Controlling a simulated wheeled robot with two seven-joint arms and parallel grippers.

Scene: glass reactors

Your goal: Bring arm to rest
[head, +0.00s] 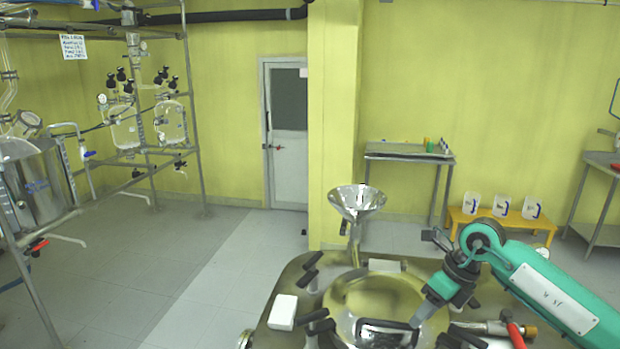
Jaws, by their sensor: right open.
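My right arm (545,288), teal with dark joints, comes in from the lower right and bends down at its wrist. My right gripper (420,312) points down and to the left, over the round metal lid (372,292) of the reactor in front of me. It is open, and I see nothing held in it. My left arm and gripper are out of view.
A steel funnel (357,200) rises behind the lid. A white block (283,312) sits on the reactor's left edge. A red-handled valve (515,334) is below my arm. Glass reactors (124,128) stand left; the middle floor is clear.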

